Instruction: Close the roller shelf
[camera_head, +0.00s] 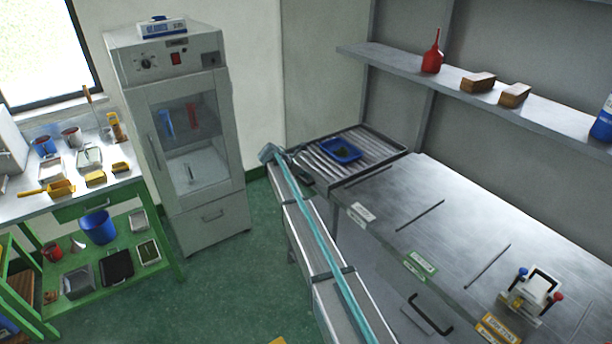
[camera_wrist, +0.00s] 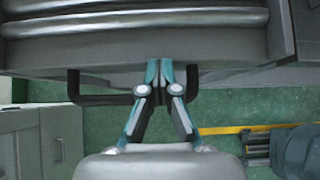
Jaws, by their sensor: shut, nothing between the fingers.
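The roller shelf (camera_head: 375,142) is a grey metal frame with a row of rollers, at the left end of the workbench in the head view. Its rollers and front face (camera_wrist: 115,55) fill the top of the wrist view. A black U-shaped handle (camera_wrist: 92,99) sticks out from that front. My gripper (camera_wrist: 159,64) is shut and empty, its teal fingertips close to the front face between the handle's two ends. The fingers cross the handle bar and hide part of it. I cannot tell whether they touch the front face.
A blue tray (camera_head: 341,150) lies on the rollers. The metal workbench (camera_head: 450,210) runs to the right, with a small clamp device (camera_head: 535,290) on it. A grey oven cabinet (camera_head: 190,130) and a green table (camera_head: 70,205) stand left. Green floor between is clear.

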